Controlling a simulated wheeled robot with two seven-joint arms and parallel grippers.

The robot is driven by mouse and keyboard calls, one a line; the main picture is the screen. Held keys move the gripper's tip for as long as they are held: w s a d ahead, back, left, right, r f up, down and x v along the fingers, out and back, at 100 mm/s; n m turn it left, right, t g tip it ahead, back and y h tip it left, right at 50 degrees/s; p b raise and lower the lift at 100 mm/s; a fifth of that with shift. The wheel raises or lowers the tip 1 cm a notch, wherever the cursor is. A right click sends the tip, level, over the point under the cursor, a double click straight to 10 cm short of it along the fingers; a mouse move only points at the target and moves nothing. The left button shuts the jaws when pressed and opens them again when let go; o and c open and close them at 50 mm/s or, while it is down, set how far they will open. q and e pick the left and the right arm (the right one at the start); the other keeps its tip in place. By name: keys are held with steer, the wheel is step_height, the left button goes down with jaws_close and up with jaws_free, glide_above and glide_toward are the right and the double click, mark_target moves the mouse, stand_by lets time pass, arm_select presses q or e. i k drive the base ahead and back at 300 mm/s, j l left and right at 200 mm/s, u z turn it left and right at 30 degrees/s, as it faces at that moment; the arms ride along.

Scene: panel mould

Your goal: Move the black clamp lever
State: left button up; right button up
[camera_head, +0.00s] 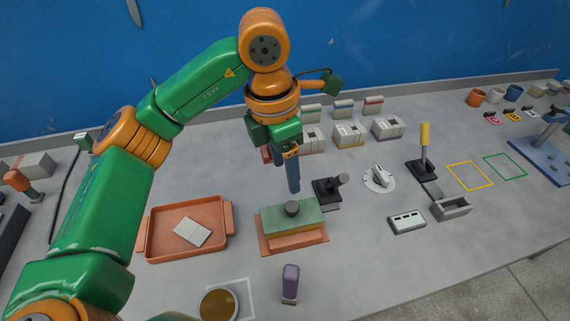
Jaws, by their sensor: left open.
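The black clamp lever (329,187) stands on the grey table just right of the panel mould. Its short dark handle leans up to the right from a black base. The mould (291,222) has a green upper block with a dark round knob on an orange base. My left gripper (294,190) points down above the back of the mould, left of the lever and apart from it in the picture. Its blue-grey fingers overlap edge-on, and it is open with nothing seen between them. My right gripper is not in view.
An orange tray (155,252) with a pale plate lies left of the mould. A purple-handled tool (290,283) stands in front. A white dial (379,178) and a yellow-handled lever (424,151) stand to the right. Several pale boxes (348,134) stand behind.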

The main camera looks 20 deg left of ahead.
mark_target(343, 178)
steer(key=k, duration=1.5)
